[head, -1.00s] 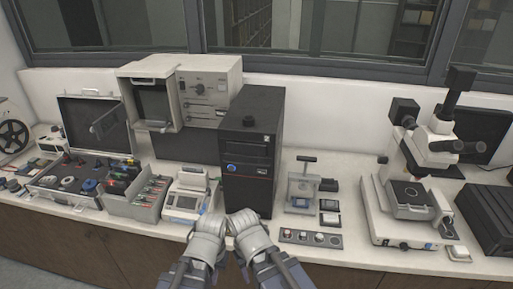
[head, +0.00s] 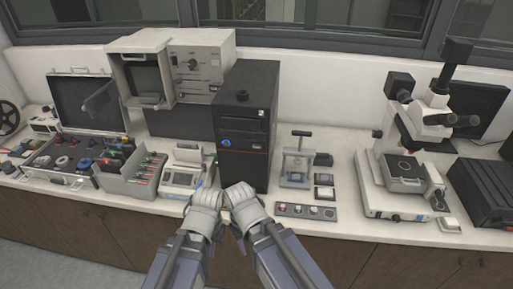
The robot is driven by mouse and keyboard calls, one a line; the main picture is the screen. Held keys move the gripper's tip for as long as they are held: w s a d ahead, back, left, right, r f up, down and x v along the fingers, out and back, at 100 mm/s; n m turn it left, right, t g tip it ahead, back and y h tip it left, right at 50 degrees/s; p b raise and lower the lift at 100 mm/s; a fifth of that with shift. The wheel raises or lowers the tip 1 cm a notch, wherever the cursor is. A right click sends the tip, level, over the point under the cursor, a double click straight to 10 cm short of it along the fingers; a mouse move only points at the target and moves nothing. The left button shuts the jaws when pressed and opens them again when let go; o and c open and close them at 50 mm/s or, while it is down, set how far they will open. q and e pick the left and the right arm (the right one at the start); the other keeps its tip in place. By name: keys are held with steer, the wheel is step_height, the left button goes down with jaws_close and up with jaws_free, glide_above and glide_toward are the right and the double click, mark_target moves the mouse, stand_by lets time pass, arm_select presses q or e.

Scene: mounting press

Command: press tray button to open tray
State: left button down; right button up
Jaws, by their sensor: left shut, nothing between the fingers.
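A black tower unit (head: 247,125) stands upright on the bench at the middle of the head view. A round blue button (head: 226,143) shows on its front, below a drive-bay slot (head: 243,123). I cannot tell which control is the tray button, and no tray stands out from the tower. My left gripper (head: 206,198) is shut and empty, low in front of the tower at the bench edge. My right gripper (head: 238,194) is close beside it, to the right. Its fingers are too small and hidden to tell if it is open.
A small press (head: 297,166) stands right of the tower, with a panel of several knobs (head: 306,211) in front of it. A small white device (head: 186,172) stands left of the tower. A microscope (head: 405,170) is further right.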

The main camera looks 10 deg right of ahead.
steer(key=shift+c, duration=0.2)
jaws_close()
stand_by(1.5)
